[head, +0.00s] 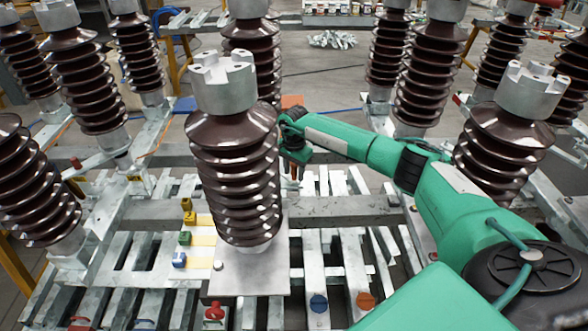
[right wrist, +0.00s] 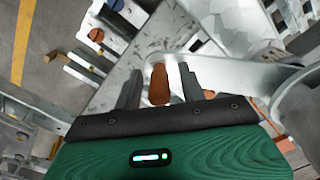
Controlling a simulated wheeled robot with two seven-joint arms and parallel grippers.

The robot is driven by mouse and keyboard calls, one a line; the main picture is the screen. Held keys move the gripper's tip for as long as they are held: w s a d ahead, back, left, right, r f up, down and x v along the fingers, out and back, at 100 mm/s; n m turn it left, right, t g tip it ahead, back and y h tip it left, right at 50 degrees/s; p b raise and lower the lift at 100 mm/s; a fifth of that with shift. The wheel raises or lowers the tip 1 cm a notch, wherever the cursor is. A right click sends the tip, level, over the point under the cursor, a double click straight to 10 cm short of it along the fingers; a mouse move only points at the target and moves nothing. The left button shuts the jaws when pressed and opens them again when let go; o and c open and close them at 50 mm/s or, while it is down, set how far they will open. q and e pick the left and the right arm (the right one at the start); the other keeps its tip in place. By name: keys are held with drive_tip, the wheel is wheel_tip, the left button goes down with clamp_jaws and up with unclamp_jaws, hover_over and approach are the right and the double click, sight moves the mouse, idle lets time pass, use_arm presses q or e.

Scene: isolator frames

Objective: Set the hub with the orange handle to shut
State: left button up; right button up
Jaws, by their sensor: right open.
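My right gripper (head: 292,158) is in the middle of the head view, behind the front centre insulator. In the right wrist view its two dark fingers (right wrist: 160,88) are apart, with an orange-brown handle (right wrist: 159,86) standing between them. A second orange-brown piece shows partly behind the right finger. A pale metal arm (right wrist: 235,76) runs from beside the handle to a round grey part at the right. In the head view a small reddish handle tip (head: 292,173) shows below the gripper. The hub itself is mostly hidden. My left gripper is out of view.
Ribbed brown insulators with grey caps (head: 224,82) stand all around, one close left of my gripper. In front are a blue disc (head: 319,303), an orange disc (head: 365,301) and a red knob (head: 214,312). Yellow, green and blue blocks (head: 184,238) sit at left.

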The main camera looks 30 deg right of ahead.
clamp_jaws()
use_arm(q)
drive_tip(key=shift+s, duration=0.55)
